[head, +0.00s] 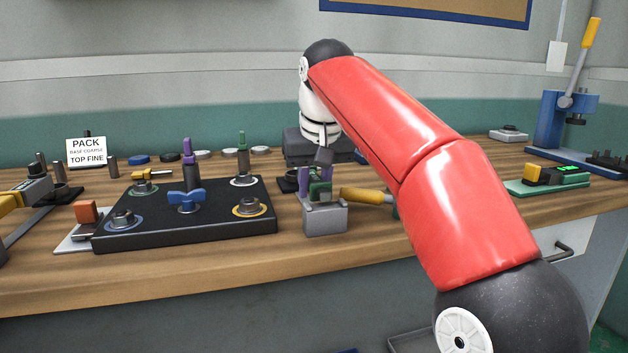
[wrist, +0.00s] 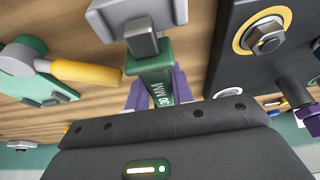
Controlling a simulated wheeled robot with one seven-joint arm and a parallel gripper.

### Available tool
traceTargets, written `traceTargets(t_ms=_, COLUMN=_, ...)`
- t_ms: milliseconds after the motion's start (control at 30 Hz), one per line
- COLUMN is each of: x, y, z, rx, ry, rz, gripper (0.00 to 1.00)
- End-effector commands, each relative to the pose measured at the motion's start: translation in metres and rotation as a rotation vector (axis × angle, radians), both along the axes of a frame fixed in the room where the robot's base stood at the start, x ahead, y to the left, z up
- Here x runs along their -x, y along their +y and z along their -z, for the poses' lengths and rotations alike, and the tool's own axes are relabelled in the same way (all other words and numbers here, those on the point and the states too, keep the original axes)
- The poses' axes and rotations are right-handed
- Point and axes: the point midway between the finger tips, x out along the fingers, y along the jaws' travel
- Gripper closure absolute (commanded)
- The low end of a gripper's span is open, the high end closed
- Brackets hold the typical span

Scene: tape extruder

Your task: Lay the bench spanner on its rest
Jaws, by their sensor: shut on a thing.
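My gripper (head: 315,186) is shut on a green piece (head: 320,189), its purple fingers on both sides. In the wrist view the piece (wrist: 156,82) carries white lettering that looks like "30 MM". It is right over or in a small grey block (head: 325,219) on the bench; I cannot tell whether it is seated. A yellow-handled tool (head: 364,196), possibly the spanner, lies right of the block, apart from my gripper. In the wrist view its yellow handle (wrist: 86,73) leads to a grey head (wrist: 18,59) over a green pad (wrist: 42,87).
A black plate (head: 186,228) with hex nuts and a blue wing knob stands left of the grey block. A sign (head: 86,152) stands at the back left. A blue lever press (head: 566,122) and a green-based gauge (head: 556,175) are at right. The front bench strip is clear.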

Motion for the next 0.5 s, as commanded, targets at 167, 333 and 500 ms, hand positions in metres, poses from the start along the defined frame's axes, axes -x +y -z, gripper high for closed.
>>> traceTargets(t_ms=167, x=0.0002, y=-0.0001, z=0.0038, rx=0.000, ry=-0.001, rz=0.000, gripper=1.00)
traceTargets(t_ms=333, x=0.0002, y=0.0000, z=0.0036, rx=0.000, ry=-0.001, rz=0.000, gripper=1.00)
traceTargets(t_ms=500, x=0.0002, y=0.0000, z=0.0036, rx=0.000, ry=-0.001, rz=0.000, gripper=0.65)
